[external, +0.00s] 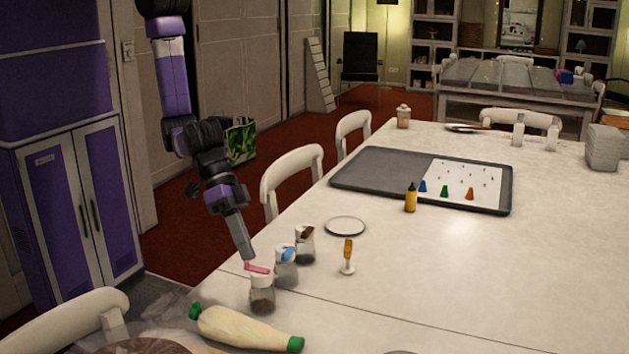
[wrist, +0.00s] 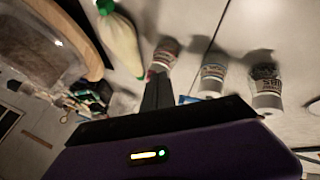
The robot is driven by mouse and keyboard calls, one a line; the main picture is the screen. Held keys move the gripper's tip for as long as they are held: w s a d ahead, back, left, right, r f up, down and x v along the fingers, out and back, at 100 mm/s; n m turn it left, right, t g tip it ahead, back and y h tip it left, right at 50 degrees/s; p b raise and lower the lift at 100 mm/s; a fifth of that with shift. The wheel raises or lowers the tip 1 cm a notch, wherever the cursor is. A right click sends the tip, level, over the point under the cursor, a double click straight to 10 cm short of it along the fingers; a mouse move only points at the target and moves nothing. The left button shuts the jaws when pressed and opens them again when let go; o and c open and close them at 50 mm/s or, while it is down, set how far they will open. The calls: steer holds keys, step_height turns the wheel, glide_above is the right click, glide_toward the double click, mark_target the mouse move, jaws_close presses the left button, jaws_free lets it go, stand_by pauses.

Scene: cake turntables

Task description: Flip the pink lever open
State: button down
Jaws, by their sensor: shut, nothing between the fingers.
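The pink lever (external: 258,268) lies nearly flat across the top of the nearest small glass jar (external: 262,293). My gripper (external: 249,260) is shut and points down, its tip right at the lever's left end; I cannot tell whether they touch. In the wrist view, my gripper's fingers (wrist: 158,92) are together and reach toward the same jar (wrist: 166,52). A little pink shows beside the fingertips, but most of the lever is hidden there.
A jar with a blue lever (external: 286,268) and a jar with a dark brown lever (external: 305,245) stand close behind. A pale bottle with green ends (external: 245,329) lies in front. A white plate (external: 345,226) and an orange-handled item (external: 347,256) are to the right.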

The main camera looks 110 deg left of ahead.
steer(key=w+d+n+y+b, duration=0.2)
steer(key=d+n+y+b, duration=0.2)
steer(key=d+n, duration=0.3)
steer(key=shift+w+d+t+y+b, duration=0.2)
steer(key=shift+t+y+b, duration=0.1)
steer(key=shift+b, duration=0.1)
stand_by(0.5)
steer(key=shift+a, duration=0.15)
steer(key=shift+w+a, duration=0.35)
steer(key=shift+a, duration=0.25)
steer(key=shift+s+p, duration=0.1)
steer(key=shift+p, duration=0.2)
